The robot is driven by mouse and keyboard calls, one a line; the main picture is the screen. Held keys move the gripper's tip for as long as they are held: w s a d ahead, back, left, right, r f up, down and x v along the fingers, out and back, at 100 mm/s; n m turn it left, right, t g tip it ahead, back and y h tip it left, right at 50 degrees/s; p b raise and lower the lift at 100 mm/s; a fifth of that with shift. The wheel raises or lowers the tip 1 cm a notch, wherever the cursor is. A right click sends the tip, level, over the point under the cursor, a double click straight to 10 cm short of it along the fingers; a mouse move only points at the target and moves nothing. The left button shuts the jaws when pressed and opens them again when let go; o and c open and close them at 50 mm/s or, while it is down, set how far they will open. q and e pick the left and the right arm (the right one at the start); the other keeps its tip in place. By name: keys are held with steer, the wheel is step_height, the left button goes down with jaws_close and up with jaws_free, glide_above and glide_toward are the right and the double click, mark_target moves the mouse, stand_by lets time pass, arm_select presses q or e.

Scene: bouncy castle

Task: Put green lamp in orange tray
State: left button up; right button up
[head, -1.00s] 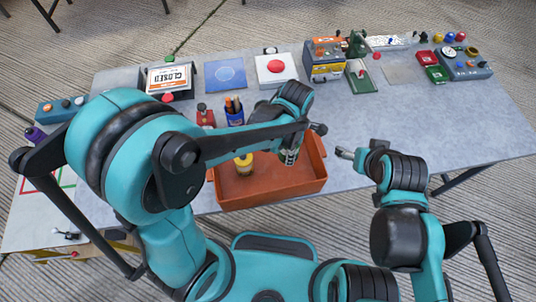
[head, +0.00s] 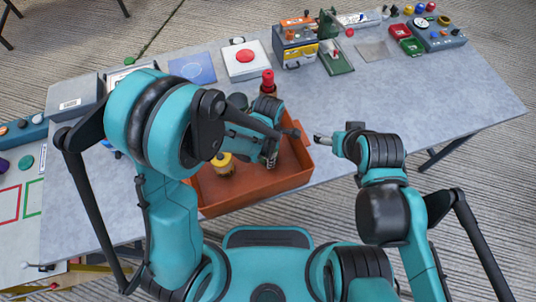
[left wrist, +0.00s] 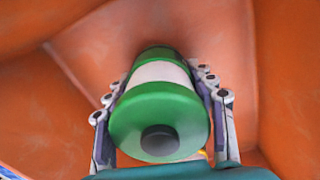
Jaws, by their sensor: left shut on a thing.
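The green lamp (left wrist: 158,112) is a green cylinder with a white band and a dark round end. In the left wrist view it sits between the two fingers of my left gripper (left wrist: 163,105), which is shut on it. Orange walls and floor surround it in that view. In the head view my left gripper (head: 270,158) is down over the orange tray (head: 262,194), and the lamp is mostly hidden by it. I cannot tell whether the lamp touches the tray floor. My right gripper (head: 322,140) is just right of the tray; its finger gap is unclear.
A yellow-topped jar (head: 222,164) stands in the tray, left of my left gripper. A red-topped object (head: 267,82) stands behind the tray. A red button box (head: 243,60) and an orange-and-grey box (head: 297,45) are farther back. The table's right side (head: 440,105) is clear.

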arm_select(q)
steer(key=shift+f, duration=0.35)
steer(key=shift+f, duration=0.2)
steer(key=o, duration=1.5)
steer(key=shift+c, duration=0.2)
steer(key=shift+r, duration=0.15)
steer(key=shift+r, duration=0.25)
step_height(320, 180, up, 12)
steer(key=p, duration=0.4)
steer(key=shift+f, duration=0.1)
